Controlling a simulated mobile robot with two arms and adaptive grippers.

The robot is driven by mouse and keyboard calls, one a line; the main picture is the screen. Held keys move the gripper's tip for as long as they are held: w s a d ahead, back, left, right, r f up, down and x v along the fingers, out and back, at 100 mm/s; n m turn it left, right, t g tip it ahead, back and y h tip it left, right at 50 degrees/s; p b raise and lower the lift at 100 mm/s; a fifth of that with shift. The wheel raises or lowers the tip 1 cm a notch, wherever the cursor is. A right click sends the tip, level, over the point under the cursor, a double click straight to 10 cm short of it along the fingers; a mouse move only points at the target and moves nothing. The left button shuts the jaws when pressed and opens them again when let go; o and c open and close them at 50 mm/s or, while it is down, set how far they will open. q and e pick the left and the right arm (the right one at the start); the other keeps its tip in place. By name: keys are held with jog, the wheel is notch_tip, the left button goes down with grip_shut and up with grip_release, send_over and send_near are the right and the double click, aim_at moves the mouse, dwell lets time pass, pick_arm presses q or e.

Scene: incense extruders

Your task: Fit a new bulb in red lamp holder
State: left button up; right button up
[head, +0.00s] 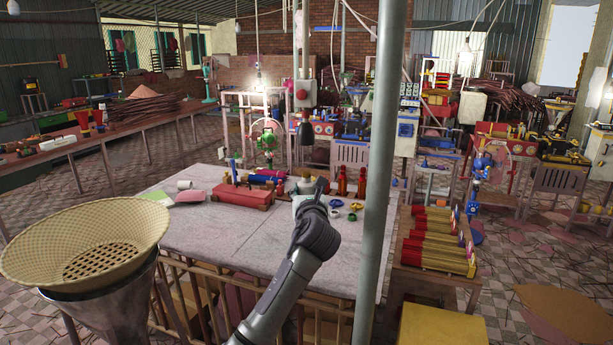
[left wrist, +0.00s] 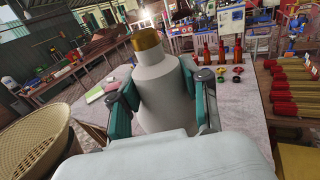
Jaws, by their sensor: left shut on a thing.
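My left gripper (head: 318,188) is shut on a bulb. In the left wrist view the bulb (left wrist: 164,90) has a white body and a brass cap that points up. The gripper's teal-lined fingers (left wrist: 163,100) press on both sides of its body. In the head view the gripper is over the grey table, and its arm partly hides the bulb. I cannot tell for sure that this is the red lamp holder. My right gripper is not in view.
The grey table (head: 230,240) holds a red box (head: 241,196), brown-red bottles (head: 362,182) and tape rolls. A grey post (head: 377,180) rises just right of my arm. A woven basket (head: 85,245) stands at left. A lit bulb (head: 259,82) hangs further back.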

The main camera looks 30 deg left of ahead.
aim_at(306, 172)
pick_arm(q)
jog(key=shift+w+a+r, duration=0.1)
jog(key=shift+a+r, duration=0.1)
jog(key=shift+r, duration=0.3)
jog(key=shift+r+p, duration=0.4)
jog(key=shift+r, duration=1.6)
jog(key=shift+r+p, duration=0.1)
jog(key=shift+p, duration=0.4)
